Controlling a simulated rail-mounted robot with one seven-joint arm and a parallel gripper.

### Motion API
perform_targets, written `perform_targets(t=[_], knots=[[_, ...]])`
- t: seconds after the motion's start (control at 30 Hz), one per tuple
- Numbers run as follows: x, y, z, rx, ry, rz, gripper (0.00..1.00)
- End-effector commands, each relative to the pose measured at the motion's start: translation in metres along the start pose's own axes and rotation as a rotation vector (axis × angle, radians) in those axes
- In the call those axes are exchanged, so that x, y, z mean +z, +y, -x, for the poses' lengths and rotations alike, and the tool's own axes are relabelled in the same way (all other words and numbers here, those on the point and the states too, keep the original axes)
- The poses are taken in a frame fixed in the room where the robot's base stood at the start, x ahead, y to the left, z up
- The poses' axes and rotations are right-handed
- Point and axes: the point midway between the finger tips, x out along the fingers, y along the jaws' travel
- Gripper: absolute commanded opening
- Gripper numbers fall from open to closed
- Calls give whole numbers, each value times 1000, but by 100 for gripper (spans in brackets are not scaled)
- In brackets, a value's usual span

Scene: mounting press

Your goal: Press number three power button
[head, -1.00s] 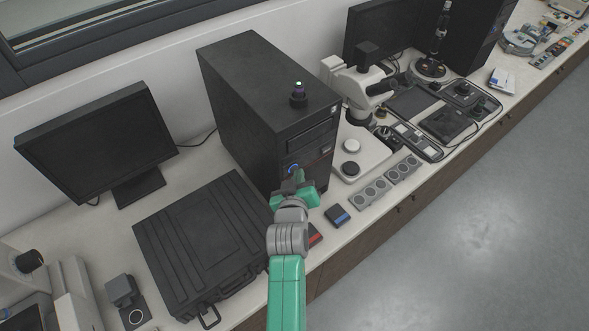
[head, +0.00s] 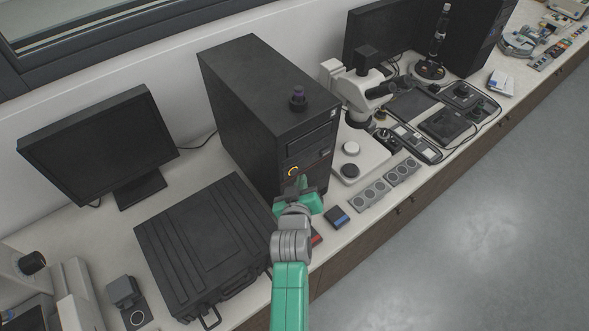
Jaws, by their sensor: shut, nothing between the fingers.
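A black tower unit (head: 262,115) stands upright on the bench. On its front face a round power button (head: 293,171) shows a yellow-orange glowing ring. My gripper (head: 302,182) is shut and empty, its fingertips at the front face just right of and below the button. I cannot tell whether the fingertips touch the face or are slightly apart. No number is readable on the tower.
A black case (head: 200,245) lies left of my arm, with a monitor (head: 97,145) behind it. A white microscope (head: 355,90) stands right of the tower. A small blue-topped box (head: 337,216) and grey round-socket strips (head: 372,194) lie near the front edge.

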Motion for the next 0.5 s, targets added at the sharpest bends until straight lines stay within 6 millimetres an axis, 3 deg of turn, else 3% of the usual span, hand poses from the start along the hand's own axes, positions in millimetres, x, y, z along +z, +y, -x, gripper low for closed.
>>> perform_targets(t=[0.27,0.5], knots=[[1,1,2,0,-1,0,0],[10,15,19,0,-3,-1,0]])
